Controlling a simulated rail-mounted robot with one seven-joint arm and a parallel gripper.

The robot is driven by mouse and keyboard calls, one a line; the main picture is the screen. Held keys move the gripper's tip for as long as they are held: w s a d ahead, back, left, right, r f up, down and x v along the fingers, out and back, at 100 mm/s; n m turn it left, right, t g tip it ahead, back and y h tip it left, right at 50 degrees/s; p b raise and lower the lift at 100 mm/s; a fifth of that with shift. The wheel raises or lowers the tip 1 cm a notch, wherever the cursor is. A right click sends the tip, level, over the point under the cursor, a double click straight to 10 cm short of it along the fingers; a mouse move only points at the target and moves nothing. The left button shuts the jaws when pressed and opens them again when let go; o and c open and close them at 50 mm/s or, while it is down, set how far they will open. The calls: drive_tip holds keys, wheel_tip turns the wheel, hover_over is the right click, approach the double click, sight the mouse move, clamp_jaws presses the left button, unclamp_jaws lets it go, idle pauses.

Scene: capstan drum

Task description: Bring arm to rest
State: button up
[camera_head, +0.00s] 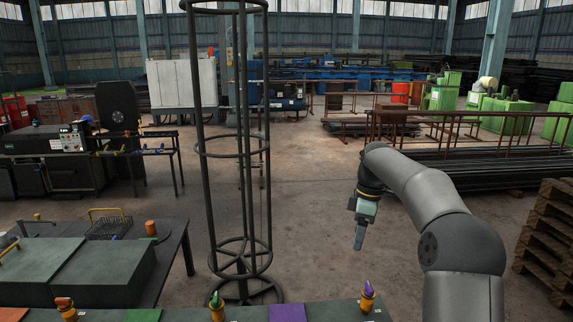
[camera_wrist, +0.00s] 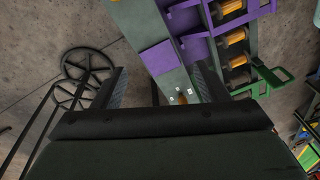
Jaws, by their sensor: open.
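My grey arm reaches in from the right in the head view. My gripper (camera_head: 361,236) hangs over open floor, right of the tall dark wire frame and beyond the bench along the bottom edge. In the wrist view my gripper (camera_wrist: 160,88) has its two dark fingers well apart, with nothing held between them. The far fingertips frame part of a grey bench with purple panels (camera_wrist: 158,59), which lies below and beyond the fingers. No object touches the fingers.
A tall round wire frame (camera_head: 202,130) stands left of my gripper. A bench (camera_head: 335,308) with orange-based pegs and coloured patches runs along the bottom. A dark table (camera_head: 172,250) with green boxes is at left. Wooden pallets (camera_head: 545,235) stack at right. The concrete floor between is clear.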

drive_tip(key=s+a+m+h, duration=0.1)
drive_tip(key=s+a+m, duration=0.25)
drive_tip(key=s, duration=0.55)
drive_tip(key=s+f+m+b, duration=0.1)
drive_tip(key=s+f+m, duration=0.2)
drive_tip(key=s, duration=0.6)
drive_tip(key=s+a+f+m+t, duration=0.1)
drive_tip(key=s+f+m, duration=0.3)
drive_tip(key=s, duration=0.6)
drive_tip(key=s+f+m+b, duration=0.1)
drive_tip(key=s+f+m, duration=0.2)
drive_tip(key=s, duration=0.7)
drive_tip(key=shift+s+a+f+m+t+b, duration=0.15)
drive_tip(key=shift+s+f+m+t+b, duration=0.15)
drive_tip(key=shift+m, duration=0.35)
drive_tip(key=shift+w+r, duration=0.1)
